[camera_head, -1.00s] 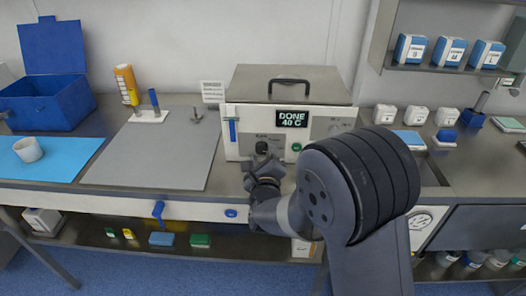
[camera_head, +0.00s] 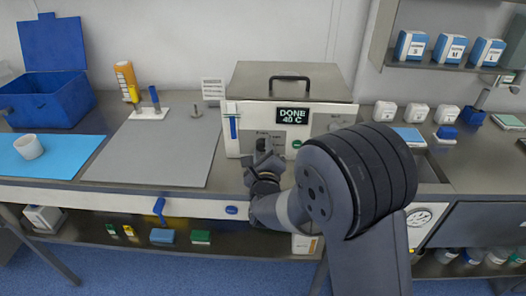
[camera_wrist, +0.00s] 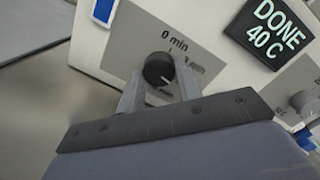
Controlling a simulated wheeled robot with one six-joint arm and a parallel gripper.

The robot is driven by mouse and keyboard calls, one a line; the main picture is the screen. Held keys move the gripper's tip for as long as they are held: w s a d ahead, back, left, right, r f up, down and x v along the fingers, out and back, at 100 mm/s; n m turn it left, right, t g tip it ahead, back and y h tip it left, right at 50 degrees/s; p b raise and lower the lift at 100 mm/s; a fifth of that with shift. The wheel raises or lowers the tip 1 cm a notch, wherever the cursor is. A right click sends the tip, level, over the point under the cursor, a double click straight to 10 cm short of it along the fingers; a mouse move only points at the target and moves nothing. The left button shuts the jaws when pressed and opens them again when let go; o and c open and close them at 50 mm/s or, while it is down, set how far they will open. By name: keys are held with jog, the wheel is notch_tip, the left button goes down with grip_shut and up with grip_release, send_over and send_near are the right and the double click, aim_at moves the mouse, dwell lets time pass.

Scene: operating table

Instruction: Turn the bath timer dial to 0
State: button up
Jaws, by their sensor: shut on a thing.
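The bath (camera_head: 245,115) is a pale box with a grey lid and a display reading "DONE 40 C" (camera_head: 293,116). Its timer dial (camera_wrist: 158,70) is a round black knob on a grey plate in the wrist view. "0 min" is printed above it, "3 min" to its right, and another mark below is partly hidden. A faint pale mark on the knob seems to face lower right. My gripper (camera_wrist: 159,88) is shut on the dial, one finger on each side. In the head view my gripper (camera_head: 263,158) hides much of the dial.
A second, grey knob (camera_wrist: 302,101) and the display (camera_wrist: 268,28) are to the right of the dial. A blue lever (camera_head: 233,124) is on the front's left. A grey mat (camera_head: 150,155) lies left of the bath, with a small metal piece (camera_head: 196,112) on it.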

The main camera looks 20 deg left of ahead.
jog(key=shift+f+n+b, duration=0.1)
jog(key=shift+n+b, duration=0.3)
jog(key=shift+b, duration=0.15)
jog(key=n+b, duration=0.2)
jog(key=b, duration=0.1)
jog(key=shift+n, duration=0.3)
jog(key=n, duration=0.1)
jog(key=n+b, duration=0.1)
jog(key=n, duration=0.3)
jog(key=shift+r+g+h+b, duration=0.25)
jog(key=shift+g+h+b, duration=0.05)
jog(key=shift+h, duration=0.1)
jog(key=n+p, duration=0.1)
jog(key=n, duration=0.4)
jog(key=shift+a+r+h, duration=0.1)
jog(key=shift+a+h, duration=0.05)
jog(key=shift+h, duration=0.15)
jog(key=n+p, duration=0.2)
jog(key=n, duration=0.3)
jog(key=shift+h+p, duration=0.3)
jog(key=shift+p, duration=0.05)
jog(key=shift+n, duration=0.3)
jog(key=o, duration=1)
jog(key=shift+s, duration=0.1)
